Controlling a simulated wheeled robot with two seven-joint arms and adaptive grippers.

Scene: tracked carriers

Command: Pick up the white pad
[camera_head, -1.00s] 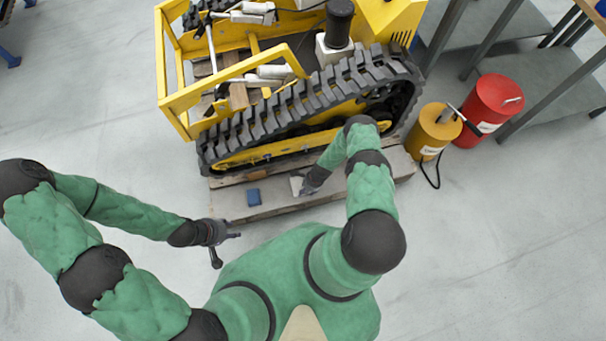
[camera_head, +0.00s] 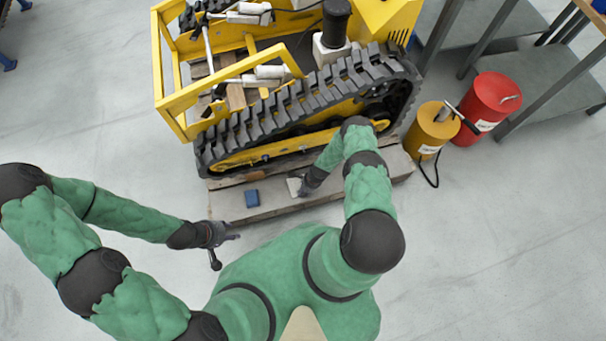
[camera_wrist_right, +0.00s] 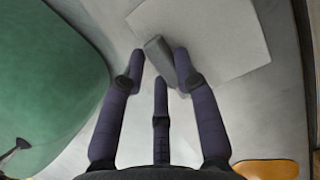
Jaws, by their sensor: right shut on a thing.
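The white pad (camera_head: 293,187) shows in the head view at the front edge of the wooden plank below the yellow tracked carrier. In the right wrist view it is a pale square sheet (camera_wrist_right: 215,35) with a grey grip block (camera_wrist_right: 158,56) on it. My right gripper (camera_head: 303,187) is at the pad, its fingers closed around the grey block, also seen in the wrist view (camera_wrist_right: 160,72). I cannot tell whether the pad is clear of the plank. My left gripper (camera_head: 225,248) is spread open and empty, left of and below the plank.
A blue block (camera_head: 252,198) lies on the wooden plank (camera_head: 228,206), left of the pad. The carrier's black track (camera_head: 310,108) rises just behind. A yellow can (camera_head: 431,132) and a red can (camera_head: 492,108) stand to the right. The grey floor in front is clear.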

